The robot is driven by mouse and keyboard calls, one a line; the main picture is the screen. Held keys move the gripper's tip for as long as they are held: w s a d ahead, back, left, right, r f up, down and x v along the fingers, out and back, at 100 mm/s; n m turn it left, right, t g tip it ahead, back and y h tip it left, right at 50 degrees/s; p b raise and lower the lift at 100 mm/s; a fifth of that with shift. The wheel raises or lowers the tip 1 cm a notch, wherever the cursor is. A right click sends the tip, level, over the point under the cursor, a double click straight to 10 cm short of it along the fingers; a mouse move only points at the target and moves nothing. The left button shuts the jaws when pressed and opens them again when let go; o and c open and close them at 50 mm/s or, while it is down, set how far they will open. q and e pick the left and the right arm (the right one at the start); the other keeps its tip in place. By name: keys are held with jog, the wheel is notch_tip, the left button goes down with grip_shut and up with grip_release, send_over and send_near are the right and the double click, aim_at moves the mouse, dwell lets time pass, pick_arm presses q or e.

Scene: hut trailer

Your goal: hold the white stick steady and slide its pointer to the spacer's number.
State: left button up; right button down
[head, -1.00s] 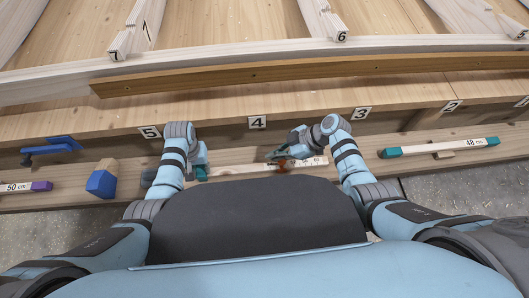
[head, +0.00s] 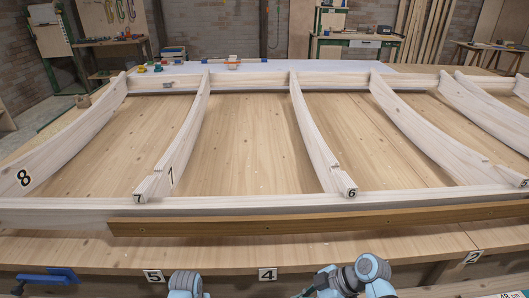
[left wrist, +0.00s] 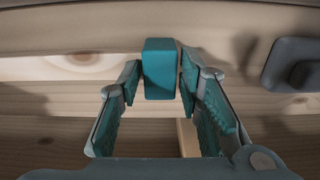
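The white stick's teal end block (left wrist: 160,68) shows in the left wrist view, between the fingertips of my left gripper (left wrist: 160,88). In the head view, only the wrist of my left arm shows at the bottom edge. My right gripper (head: 303,293) is cut off by the bottom edge of the head view, so its fingertips and anything between them are hidden.
Number plates 5 (head: 153,276), 4 (head: 267,274) and 2 (head: 473,257) line the bench front. A blue clamp (head: 45,279) is at lower left. Pale curved ribs (head: 182,140) and a brown batten (head: 330,219) lie beyond. A far table (head: 290,68) holds small coloured items.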

pick_arm(q)
jog(key=shift+o, duration=0.9)
